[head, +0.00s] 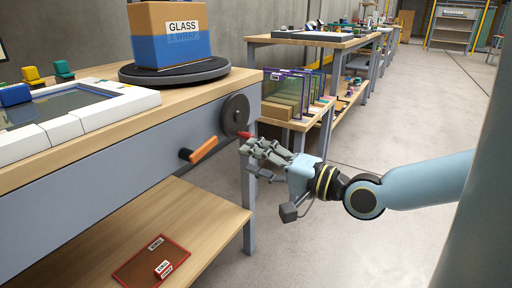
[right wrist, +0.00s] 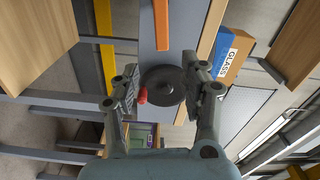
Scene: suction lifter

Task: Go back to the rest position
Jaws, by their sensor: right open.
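My right gripper (head: 250,158) is open and empty at the right end of the near workbench (head: 105,150), in front of a dark round wheel (head: 236,114). A small red knob (head: 243,134) shows at the wheel's lower edge, close to the fingertips; I cannot tell whether they touch it. In the right wrist view the open fingers (right wrist: 160,88) stand on either side of the wheel (right wrist: 165,86), with the red knob (right wrist: 142,95) beside the left finger. My left gripper is in neither view.
An orange handle (head: 203,149) sticks out of the bench front. A box marked GLASS (head: 170,35) stands on a dark turntable (head: 174,70). A red-rimmed tray (head: 128,272) lies on the lower shelf (head: 190,225). Upright panels (head: 290,90) stand behind the gripper. Floor to the right is clear.

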